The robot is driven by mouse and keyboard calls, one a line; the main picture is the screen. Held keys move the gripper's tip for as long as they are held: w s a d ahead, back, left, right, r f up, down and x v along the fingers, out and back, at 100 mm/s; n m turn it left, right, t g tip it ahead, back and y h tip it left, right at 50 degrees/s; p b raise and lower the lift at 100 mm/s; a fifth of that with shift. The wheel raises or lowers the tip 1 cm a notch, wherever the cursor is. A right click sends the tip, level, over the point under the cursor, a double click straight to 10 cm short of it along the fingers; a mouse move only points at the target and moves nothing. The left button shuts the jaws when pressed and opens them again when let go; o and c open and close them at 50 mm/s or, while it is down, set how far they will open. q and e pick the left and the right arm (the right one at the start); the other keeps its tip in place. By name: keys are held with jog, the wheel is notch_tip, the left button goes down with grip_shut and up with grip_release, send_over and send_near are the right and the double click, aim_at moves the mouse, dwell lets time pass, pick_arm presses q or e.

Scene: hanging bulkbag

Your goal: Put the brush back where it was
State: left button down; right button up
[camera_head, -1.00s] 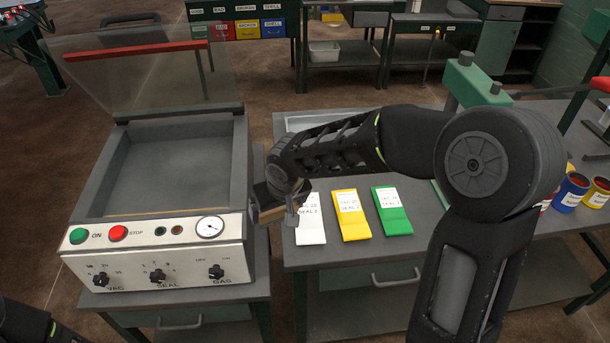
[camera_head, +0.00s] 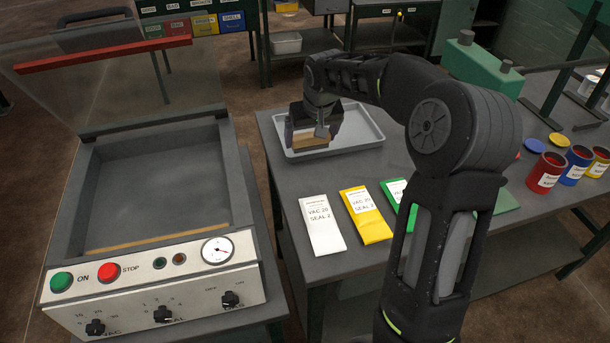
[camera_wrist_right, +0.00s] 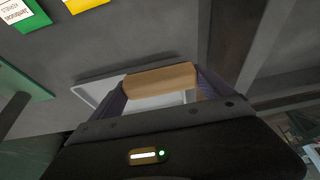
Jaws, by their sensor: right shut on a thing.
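My right gripper (camera_head: 312,138) is shut on the brush (camera_head: 311,142), seen as a tan wooden block between the fingers. The brush also shows in the right wrist view (camera_wrist_right: 160,81), gripped across its width; its bristles are not clearly seen. The gripper is over the left part of the shallow grey tray (camera_head: 362,131) on the table. The tray also shows behind the brush in the right wrist view (camera_wrist_right: 92,92). I cannot tell whether the brush touches the tray. My left gripper is not in view.
White (camera_head: 322,226), yellow (camera_head: 366,216) and green (camera_head: 394,190) packets lie in front of the tray. A vacuum sealer (camera_head: 150,270) with a raised lid stands at left. Red (camera_head: 545,172), blue (camera_head: 575,165) and yellow (camera_head: 600,163) cans stand at right.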

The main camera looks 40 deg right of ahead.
aim_at(311, 150)
jog(key=f, duration=0.3)
jog(key=f+p, duration=0.1)
jog(key=f, duration=0.2)
jog(key=shift+w+a+f, duration=0.1)
jog(key=shift+w+f, duration=0.1)
notch_tip(311, 150, down, 3)
jog(key=shift+s+f+p, duration=0.1)
jog(key=shift+p, duration=0.3)
jog(key=shift+f, duration=0.25)
